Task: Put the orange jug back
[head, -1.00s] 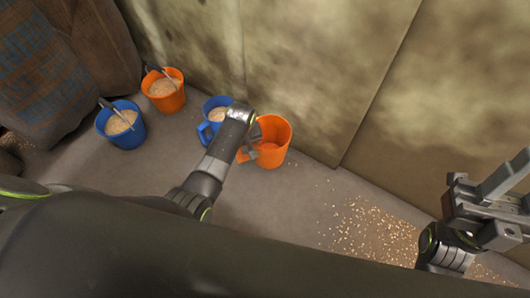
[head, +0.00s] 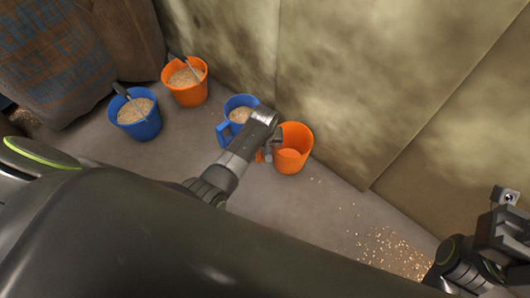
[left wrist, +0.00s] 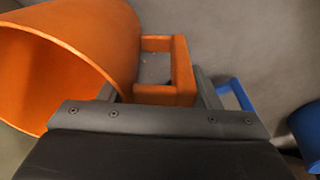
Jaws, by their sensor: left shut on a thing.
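The orange jug (head: 296,139) is beside a blue jug in the head view, close to the wall. Its inside looks empty. My left gripper (head: 267,150) is shut on the jug's handle, on the side facing the blue jug. In the left wrist view the orange jug (left wrist: 110,40) fills the upper left, with its square handle (left wrist: 181,68) between my fingers. I cannot tell whether the jug touches the floor. My right gripper (head: 505,225) is at the right edge of the head view, and its fingers do not show clearly.
A blue jug (head: 223,131) with grain stands just left of the orange jug. An orange bucket (head: 187,95) and a blue bucket (head: 142,128), both with grain and scoops, stand further left by sacks (head: 55,60). Spilled grain (head: 395,250) lies on the floor at right.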

